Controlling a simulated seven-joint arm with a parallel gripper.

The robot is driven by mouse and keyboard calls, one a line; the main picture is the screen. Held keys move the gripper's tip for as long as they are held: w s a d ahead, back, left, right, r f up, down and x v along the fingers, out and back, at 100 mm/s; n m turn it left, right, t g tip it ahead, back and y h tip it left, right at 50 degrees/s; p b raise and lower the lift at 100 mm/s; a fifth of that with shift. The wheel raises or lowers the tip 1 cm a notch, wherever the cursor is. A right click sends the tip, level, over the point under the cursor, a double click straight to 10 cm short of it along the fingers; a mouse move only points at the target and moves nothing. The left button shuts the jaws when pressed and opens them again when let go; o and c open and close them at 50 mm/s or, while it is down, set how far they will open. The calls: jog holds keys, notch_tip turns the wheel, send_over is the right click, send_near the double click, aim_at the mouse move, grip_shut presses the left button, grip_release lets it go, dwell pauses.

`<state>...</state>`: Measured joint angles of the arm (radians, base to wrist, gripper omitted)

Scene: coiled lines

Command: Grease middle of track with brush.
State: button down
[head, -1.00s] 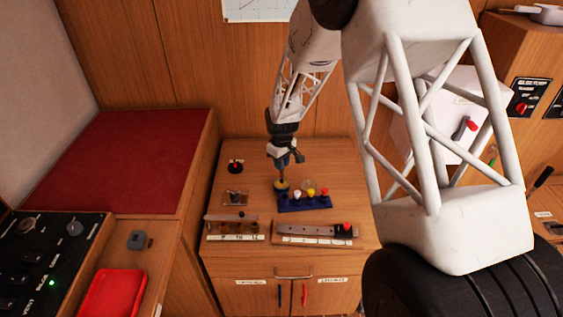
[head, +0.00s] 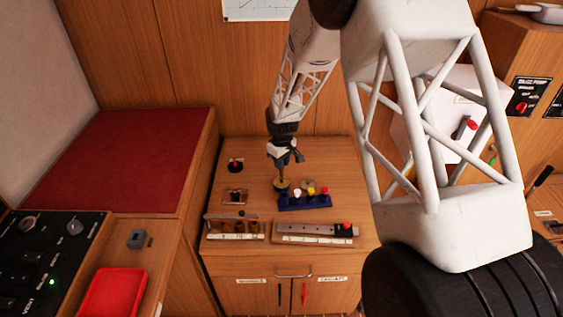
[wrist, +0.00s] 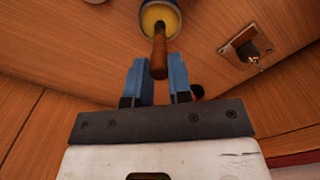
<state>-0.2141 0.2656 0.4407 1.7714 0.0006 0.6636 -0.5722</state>
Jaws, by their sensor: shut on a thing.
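A brush with a brown wooden handle (wrist: 159,52) is between the two blue fingers of my gripper (wrist: 158,80), which is shut on it. The handle leads to a round pot (wrist: 172,10) with yellow inside, at the top of the wrist view. The brush's bristles cannot be made out. In the head view my gripper (head: 283,165) points down at the yellow pot (head: 281,186), on the cabinet top left of a blue rack. The track looks to be the grey rail (head: 305,229) near the front edge, with a black block and red knob (head: 345,228) at its right end.
The blue rack (head: 305,202) with white, yellow and red tops is close beside the pot. A wooden holder (head: 232,220) stands left of the rail. A small plate (head: 235,196) and a red-knobbed black part (head: 236,165) lie behind it. The cabinet top (head: 335,165) has room at the back.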

jog(key=shift+f, duration=0.5)
dwell(1.7)
jog(key=shift+r, duration=3.6)
jog(key=w+d+f+m, duration=0.2)
jog(key=w+d+m, duration=0.4)
jog(key=w+d, duration=0.1)
jog(key=w+d+f+m, duration=0.3)
jog(key=w+d+m, duration=0.3)
jog(key=d, duration=0.3)
jog(key=shift+w+d+f, duration=0.2)
jog(key=shift+w+f, duration=0.15)
jog(key=shift+w, duration=0.3)
jog(key=shift+s, duration=0.1)
jog(key=s+a+r, duration=0.2)
jog(key=s, duration=1.5)
jog(key=s+a+r, duration=0.1)
jog(key=s+r, duration=0.2)
jog(key=s, duration=1.5)
jog(key=shift+a, duration=0.35)
